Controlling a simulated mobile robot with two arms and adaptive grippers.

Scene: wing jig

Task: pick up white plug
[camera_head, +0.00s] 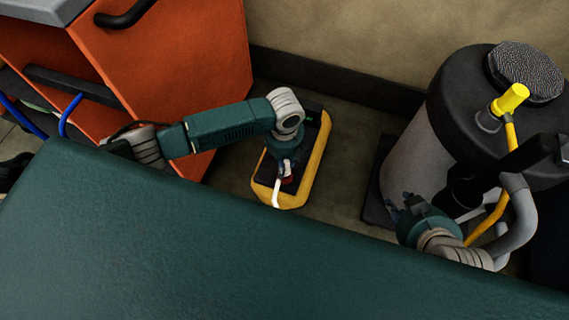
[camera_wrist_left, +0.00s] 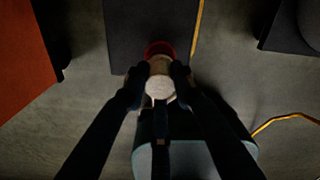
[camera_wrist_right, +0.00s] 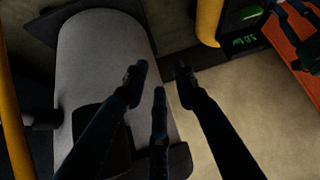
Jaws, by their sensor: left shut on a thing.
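The white plug (camera_wrist_left: 159,86) sits between the fingers of my left gripper (camera_wrist_left: 159,80) in the left wrist view, with a red ring (camera_wrist_left: 160,47) just beyond it. The fingers touch it from both sides and are shut on it. In the head view my left gripper (camera_head: 287,168) hangs over the black and yellow unit (camera_head: 303,188); a small red part and a white strip (camera_head: 276,193) show beside it, and the plug itself is hard to make out. My right gripper (camera_wrist_right: 160,73) is open and empty, close to the grey cylinder (camera_wrist_right: 100,45).
An orange cabinet (camera_head: 190,55) stands at the left. The grey tank (camera_head: 412,150) with a black top and yellow-capped hose (camera_head: 510,98) stands at the right. A large dark green surface (camera_head: 180,250) fills the foreground. Bare floor (camera_head: 345,150) lies between unit and tank.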

